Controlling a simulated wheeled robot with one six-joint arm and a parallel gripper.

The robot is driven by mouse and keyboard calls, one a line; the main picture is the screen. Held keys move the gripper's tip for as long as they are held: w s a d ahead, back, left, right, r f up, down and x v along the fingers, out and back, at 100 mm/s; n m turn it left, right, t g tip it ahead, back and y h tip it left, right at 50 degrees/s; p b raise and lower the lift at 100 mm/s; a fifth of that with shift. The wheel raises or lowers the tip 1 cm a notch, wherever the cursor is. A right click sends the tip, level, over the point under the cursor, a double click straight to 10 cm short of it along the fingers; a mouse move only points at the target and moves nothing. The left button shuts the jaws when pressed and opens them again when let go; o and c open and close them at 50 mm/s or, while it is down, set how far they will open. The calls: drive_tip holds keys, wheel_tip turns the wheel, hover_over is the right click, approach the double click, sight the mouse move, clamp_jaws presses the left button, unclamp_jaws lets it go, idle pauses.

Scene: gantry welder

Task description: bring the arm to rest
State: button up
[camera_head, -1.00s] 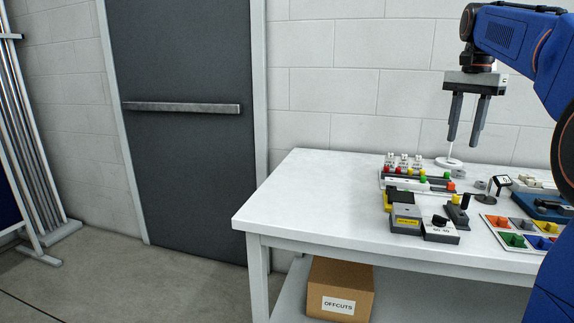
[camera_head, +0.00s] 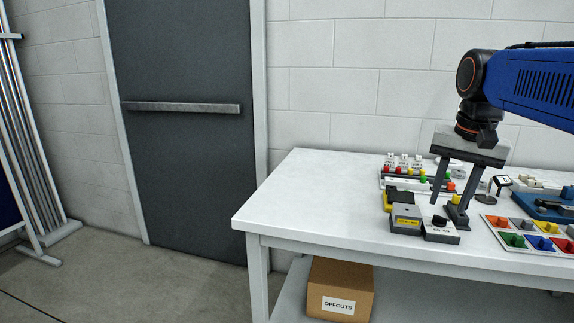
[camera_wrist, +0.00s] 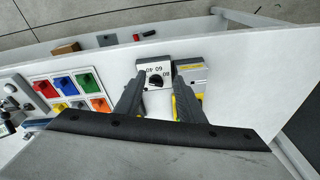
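My gripper (camera_head: 450,200) hangs over the white bench, below my blue arm, with its two dark fingers pointing down and apart. Nothing is seen between them. In the wrist view my gripper (camera_wrist: 158,80) also shows spread fingers, with a grey-and-white dial box (camera_wrist: 155,76) in line with the gap. That dial box (camera_head: 440,232) sits near the bench's front edge, below the fingers. The head view does not clearly show how far the fingertips are from it. A lever switch behind the fingers is partly hidden.
The white bench (camera_head: 315,190) is clear on its left. A grey-and-yellow box (camera_head: 405,217) stands left of the dial box. A panel of coloured tiles (camera_head: 520,247) lies right. A row of small figures and buttons stands behind. An OFFCUTS carton (camera_head: 340,285) is underneath.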

drive_tip(key=s+a+f+n+t, duration=0.1)
drive_tip(key=s+a+f+n, duration=0.2)
drive_tip(key=s+f, duration=0.5)
drive_tip(key=s+a+f+n+t, duration=0.1)
drive_tip(key=s+a+f+n, duration=0.2)
drive_tip(key=s+f, duration=0.5)
wheel_tip(320, 180, down, 5)
drive_tip(key=shift+s+r+t, duration=0.1)
drive_tip(key=shift+s+t, duration=0.1)
drive_tip(key=shift+t, duration=0.1)
